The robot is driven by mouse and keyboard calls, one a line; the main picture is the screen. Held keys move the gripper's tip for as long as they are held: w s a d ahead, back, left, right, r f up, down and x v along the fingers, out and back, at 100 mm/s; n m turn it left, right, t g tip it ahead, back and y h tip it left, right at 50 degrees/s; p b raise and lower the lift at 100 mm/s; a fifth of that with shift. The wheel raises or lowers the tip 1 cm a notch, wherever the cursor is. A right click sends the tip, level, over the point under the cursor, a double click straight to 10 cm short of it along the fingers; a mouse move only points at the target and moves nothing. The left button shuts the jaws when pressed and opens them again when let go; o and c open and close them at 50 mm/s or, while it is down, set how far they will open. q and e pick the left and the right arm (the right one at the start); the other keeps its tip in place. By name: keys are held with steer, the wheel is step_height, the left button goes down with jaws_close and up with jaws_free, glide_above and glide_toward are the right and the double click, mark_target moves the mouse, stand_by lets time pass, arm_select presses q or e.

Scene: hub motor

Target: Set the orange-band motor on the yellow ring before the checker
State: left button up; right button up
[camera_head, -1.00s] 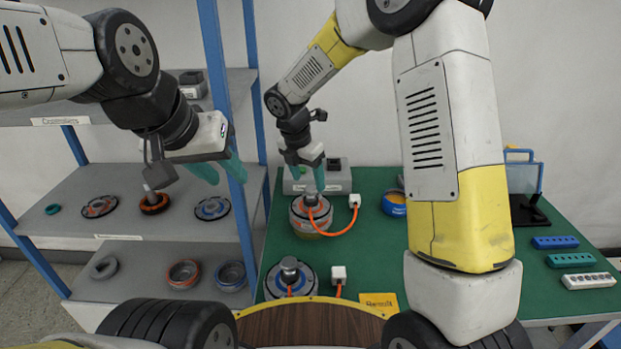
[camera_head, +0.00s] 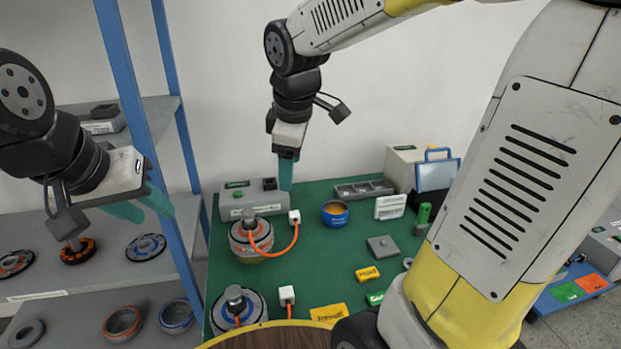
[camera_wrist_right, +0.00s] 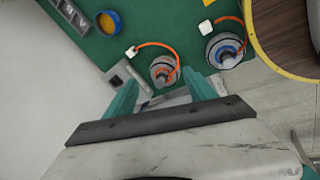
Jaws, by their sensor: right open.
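The orange-band motor (camera_head: 250,240) stands upright on the green table, just in front of the grey checker box (camera_head: 255,203). A trace of the yellow ring (camera_head: 262,261) shows at its lower edge; the rest is hidden under it. An orange cable runs from its top to a white plug. My right gripper (camera_head: 286,178) is open and empty, above and behind the motor, apart from it. In the right wrist view the motor (camera_wrist_right: 163,70) lies beyond the spread teal fingers (camera_wrist_right: 165,98). My left gripper (camera_head: 142,207) is open and empty before the shelf.
A blue-band motor (camera_head: 236,305) with its own cable and white plug (camera_head: 287,295) stands nearer. A blue-and-orange tin (camera_head: 335,213), grey tray (camera_head: 362,190) and yellow tags lie to the right. The blue-post shelf (camera_head: 65,285) holds rings and motor parts on the left.

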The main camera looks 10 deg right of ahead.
steer(key=s+d+r+m+t+y, duration=0.1)
steer(key=s+d+m, duration=0.3)
steer(key=s+m, duration=0.7)
steer(key=shift+s+r+m+t+y, duration=0.3)
steer(key=shift+m+t+y, duration=0.3)
steer(key=shift+m, duration=0.4)
